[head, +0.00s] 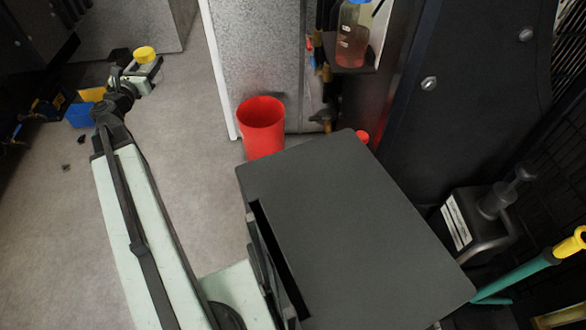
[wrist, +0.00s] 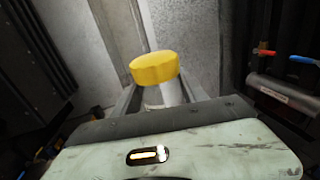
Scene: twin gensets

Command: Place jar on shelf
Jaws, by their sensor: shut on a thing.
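A jar with a yellow lid (head: 144,54) is held upright in my gripper (head: 146,72), at the upper left of the head view. In the wrist view the yellow lid (wrist: 154,68) stands above the fingers, and part of the pale jar body shows between them. My gripper (wrist: 163,96) is shut on the jar. A small dark shelf (head: 350,66) is at the top of the head view, well to the right of my gripper. A bottle of red liquid (head: 352,38) stands on it. The jar's lower part is hidden.
A red bucket (head: 262,127) stands on the floor between my arm and the shelf side. A blue and yellow bin (head: 84,107) is left of my gripper. A grey metal cabinet (head: 262,50) stands behind the bucket. The floor between the bin and bucket is mostly clear.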

